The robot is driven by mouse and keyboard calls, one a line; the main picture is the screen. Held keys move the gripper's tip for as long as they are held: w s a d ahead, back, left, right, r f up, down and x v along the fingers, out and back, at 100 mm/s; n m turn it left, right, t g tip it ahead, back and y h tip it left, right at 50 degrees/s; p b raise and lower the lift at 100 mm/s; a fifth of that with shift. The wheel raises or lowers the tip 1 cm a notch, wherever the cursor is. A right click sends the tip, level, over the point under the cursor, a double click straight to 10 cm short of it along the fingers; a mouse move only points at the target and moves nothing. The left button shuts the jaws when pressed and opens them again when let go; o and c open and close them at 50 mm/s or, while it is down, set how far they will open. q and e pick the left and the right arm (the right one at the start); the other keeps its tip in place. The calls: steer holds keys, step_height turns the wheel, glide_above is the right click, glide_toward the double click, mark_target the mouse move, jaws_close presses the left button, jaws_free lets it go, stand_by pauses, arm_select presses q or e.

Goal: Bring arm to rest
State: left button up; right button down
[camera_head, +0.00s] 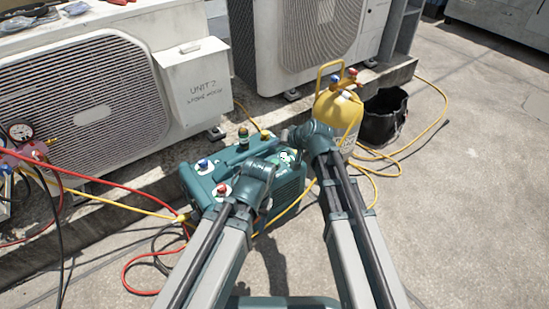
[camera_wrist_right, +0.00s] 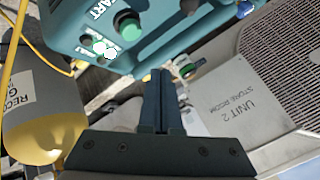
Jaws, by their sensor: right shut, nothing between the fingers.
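My right arm reaches in from the bottom of the head view, bent at a joint beside the yellow cylinder. My right gripper (camera_head: 286,136) is small there, above the teal machine's far edge. In the right wrist view the right gripper (camera_wrist_right: 160,75) has its two dark fingers together, with nothing between them. My left arm (camera_head: 225,235) also comes in from the bottom and ends over the teal machine (camera_head: 207,178). Its own links mostly hide the left gripper, so its jaws cannot be made out.
The teal machine (camera_wrist_right: 90,25) has a green button. The yellow cylinder (camera_head: 340,115) and black bucket (camera_head: 385,115) stand right. Condenser units (camera_head: 85,90) line the back; one bears a "UNIT 2" box (camera_head: 195,85). Hoses (camera_head: 110,185) cross the left floor. Open concrete lies right.

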steer(key=shift+f, duration=0.1)
stand_by(0.6)
steer(key=s+d+r+n+g+h+p, duration=0.25)
steer(key=s+p, duration=0.25)
steer(key=s, duration=0.4)
steer(key=s+d+r+n+g+h+p, duration=0.1)
steer(key=s+r+g+h+p, duration=0.1)
steer(key=s+r+p, duration=0.35)
steer(key=s+d+r+n+g+h+p, duration=0.1)
steer(key=s+d+r+g+h+p, duration=0.3)
steer(key=s, duration=0.7)
step_height(320, 180, up, 34)
steer(key=a+t+y+p, duration=0.1)
steer(key=a+p, duration=0.1)
steer(key=p, duration=3.6)
steer(key=shift+r, duration=0.2)
steer(key=shift+s+t, duration=0.1)
steer(key=shift+t, duration=0.15)
